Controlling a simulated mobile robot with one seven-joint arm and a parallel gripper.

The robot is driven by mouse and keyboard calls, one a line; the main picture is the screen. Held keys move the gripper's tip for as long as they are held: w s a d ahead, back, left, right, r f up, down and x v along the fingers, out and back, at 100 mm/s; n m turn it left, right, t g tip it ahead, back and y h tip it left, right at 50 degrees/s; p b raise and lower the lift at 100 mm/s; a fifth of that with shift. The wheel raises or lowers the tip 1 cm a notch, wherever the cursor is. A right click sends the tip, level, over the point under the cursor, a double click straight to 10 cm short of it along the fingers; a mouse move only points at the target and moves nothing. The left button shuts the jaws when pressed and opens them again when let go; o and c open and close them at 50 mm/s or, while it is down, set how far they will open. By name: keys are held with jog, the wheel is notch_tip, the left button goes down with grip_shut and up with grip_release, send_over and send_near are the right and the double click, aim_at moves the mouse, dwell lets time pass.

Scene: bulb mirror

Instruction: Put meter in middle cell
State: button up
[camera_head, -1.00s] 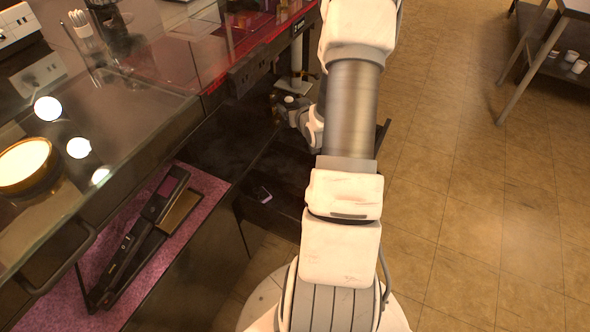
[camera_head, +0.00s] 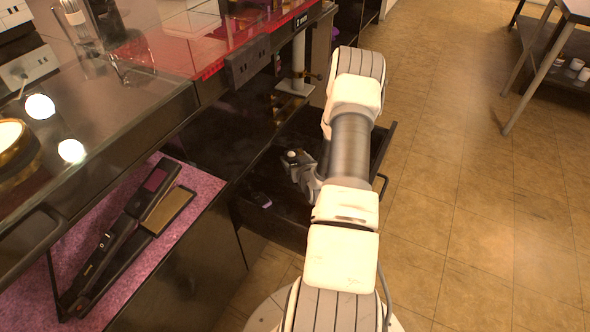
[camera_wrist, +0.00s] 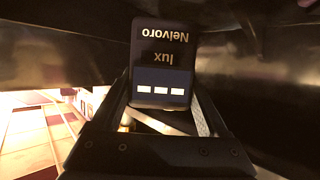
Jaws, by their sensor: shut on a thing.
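The meter (camera_wrist: 163,62) is a dark, rounded slab marked "Nelvoro" and "lux", upside down in the wrist view, with a blue display of white dashes. My gripper (camera_wrist: 165,110) is shut on it; the fingers run up to its lower part. In the head view my gripper end (camera_head: 300,165) is over the dark open drawer (camera_head: 383,150) below the counter, partly behind my arm. The meter cannot be made out there. No cell dividers can be told apart, so the middle cell is not identifiable.
A hair straightener (camera_head: 120,235) lies on a purple mat (camera_head: 190,215) in the left compartment. The glass counter (camera_head: 130,105) with lit bulbs (camera_head: 40,107) stands above. Floor at right is open.

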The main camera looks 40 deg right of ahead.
jog(key=shift+f+b, duration=0.65)
jog(key=shift+f, duration=1.25)
jog(key=shift+f, duration=0.1)
jog(key=o, duration=1.4)
jog(key=shift+f, duration=0.1)
jog(key=shift+r, duration=0.2)
jog(key=p+v, duration=0.2)
jog(key=v, duration=0.5)
jog(key=shift+s+r+p, duration=0.15)
jog(key=shift+s+p, duration=0.1)
jog(key=shift+p, duration=0.1)
jog(key=shift+w, duration=0.1)
